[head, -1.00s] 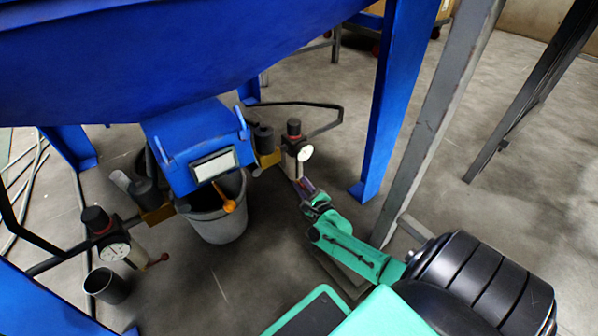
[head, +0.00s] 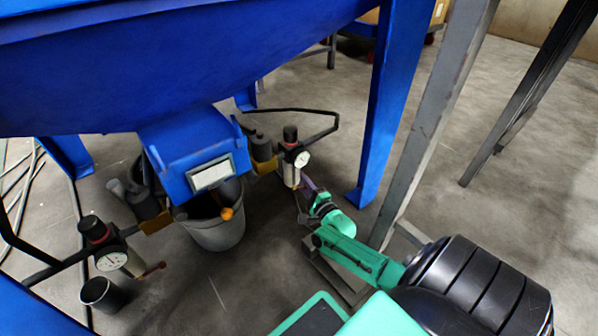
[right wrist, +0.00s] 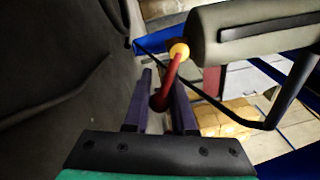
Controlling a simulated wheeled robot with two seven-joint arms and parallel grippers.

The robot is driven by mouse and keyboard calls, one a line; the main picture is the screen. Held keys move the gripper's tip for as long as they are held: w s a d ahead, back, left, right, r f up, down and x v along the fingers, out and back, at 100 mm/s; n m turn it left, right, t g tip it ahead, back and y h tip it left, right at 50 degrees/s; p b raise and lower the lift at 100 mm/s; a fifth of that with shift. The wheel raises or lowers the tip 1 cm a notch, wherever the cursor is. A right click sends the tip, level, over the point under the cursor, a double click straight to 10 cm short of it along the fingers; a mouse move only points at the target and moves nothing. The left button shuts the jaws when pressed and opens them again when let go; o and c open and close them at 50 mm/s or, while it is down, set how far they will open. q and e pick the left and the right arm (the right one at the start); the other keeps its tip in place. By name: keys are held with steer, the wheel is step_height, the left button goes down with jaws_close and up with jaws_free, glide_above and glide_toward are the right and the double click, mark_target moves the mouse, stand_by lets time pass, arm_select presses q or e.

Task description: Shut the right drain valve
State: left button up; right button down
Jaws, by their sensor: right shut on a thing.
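The right drain valve's red handle (right wrist: 163,98) shows in the right wrist view, joined by a yellow knob (right wrist: 179,52) to a grey cylindrical body (right wrist: 250,35). My right gripper (right wrist: 163,80) has its two purple fingers on either side of the handle and is shut on it. In the head view my right gripper (head: 308,187) is just below the right-hand filter unit (head: 291,165) with its white gauge (head: 301,159). The handle is too small and covered to make out there. My left gripper is not in view.
The blue machine (head: 190,60) hangs above, with a grey bucket (head: 215,232) under its outlet. A blue leg (head: 388,110) and a grey post (head: 437,120) stand right of my right gripper. Another gauge unit with a red handle (head: 150,271) and a dark cup (head: 103,294) are at lower left.

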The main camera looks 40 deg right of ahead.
step_height(320, 180, up, 2)
steer(key=n, duration=0.3)
steer(key=n+y+p, duration=0.1)
steer(key=n, duration=0.1)
steer(key=shift+d+r+n+t, duration=0.15)
steer(key=shift+n+t, duration=0.15)
steer(key=shift+n, duration=0.1)
steer(key=c, duration=0.7)
jaws_free()
steer(key=shift+c, duration=0.2)
steer(key=shift+s, duration=0.15)
